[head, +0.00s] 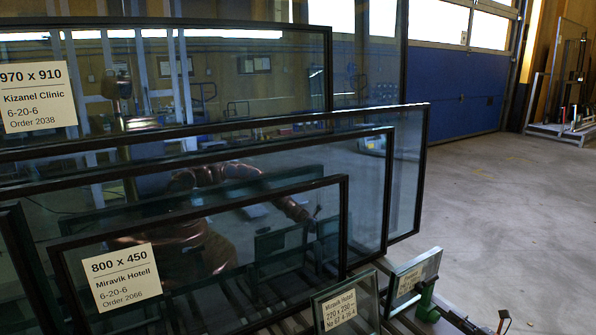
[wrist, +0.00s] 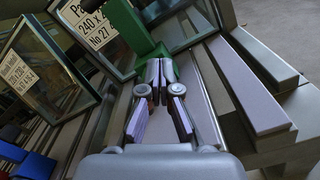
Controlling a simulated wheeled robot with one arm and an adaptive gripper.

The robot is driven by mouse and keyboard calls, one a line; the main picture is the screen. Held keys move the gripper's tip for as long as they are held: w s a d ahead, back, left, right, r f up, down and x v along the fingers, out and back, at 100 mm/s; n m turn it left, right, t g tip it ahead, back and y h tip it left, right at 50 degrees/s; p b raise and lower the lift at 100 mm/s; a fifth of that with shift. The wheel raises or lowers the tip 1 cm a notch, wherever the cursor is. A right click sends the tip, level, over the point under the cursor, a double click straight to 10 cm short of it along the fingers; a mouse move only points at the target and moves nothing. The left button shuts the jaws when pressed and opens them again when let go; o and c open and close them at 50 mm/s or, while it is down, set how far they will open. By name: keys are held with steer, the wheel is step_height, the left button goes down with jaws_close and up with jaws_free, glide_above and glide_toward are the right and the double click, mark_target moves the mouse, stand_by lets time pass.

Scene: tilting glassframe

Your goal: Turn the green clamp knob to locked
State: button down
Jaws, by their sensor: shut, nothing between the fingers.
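A green clamp (head: 425,300) stands at the lower right of the head view, beside a small labelled glass pane. In the wrist view a green clamp part (wrist: 126,24) rises at the top, with a green block at its foot. I cannot tell which part is the knob or how it is turned. My gripper (wrist: 160,66) is shut and empty. Its fingertips overlap the lower edge of the green block in the picture; whether they touch it is unclear.
Large framed glass panes (head: 385,175) lean in rows on the left. Small labelled panes (head: 345,305) stand near the clamp, and also show in the wrist view (wrist: 45,65). Grey padded bars (wrist: 245,90) lie right of my gripper. Open floor (head: 510,210) lies to the right.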

steer(key=shift+v, duration=1.6)
